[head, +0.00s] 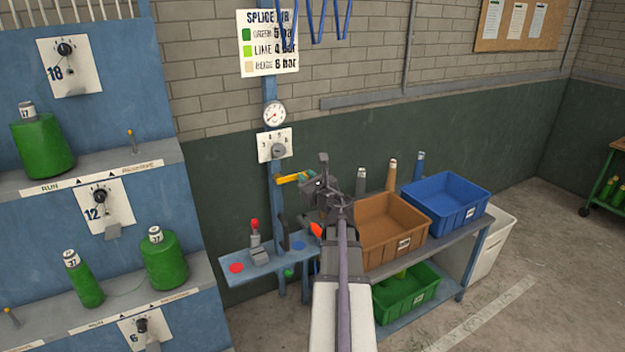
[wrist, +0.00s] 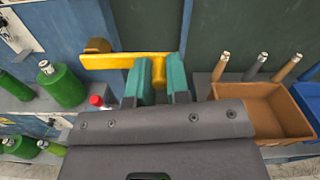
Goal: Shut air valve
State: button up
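The air valve's yellow lever (wrist: 115,61) lies about level, reaching right from a brass-coloured valve body (wrist: 97,45). In the head view the yellow lever (head: 292,178) sticks out from the blue post, below the gauge (head: 274,114) and pressure dial (head: 277,151). My gripper (wrist: 163,78) has its teal fingers on both sides of the lever's right end, with the yellow end piece between them and no clear gap. In the head view my gripper (head: 311,177) is at the lever's right end, and its wrist partly hides the fingers.
A small blue shelf (head: 262,262) with a red-topped tool stands below the valve. A brown bin (head: 385,232) and a blue bin (head: 446,200) sit on a bench at right, a green bin (head: 407,290) below. The blue spool rack (head: 185,225) stands left.

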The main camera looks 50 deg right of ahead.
jog(key=shift+o, duration=0.9)
jog(key=v, duration=1.1)
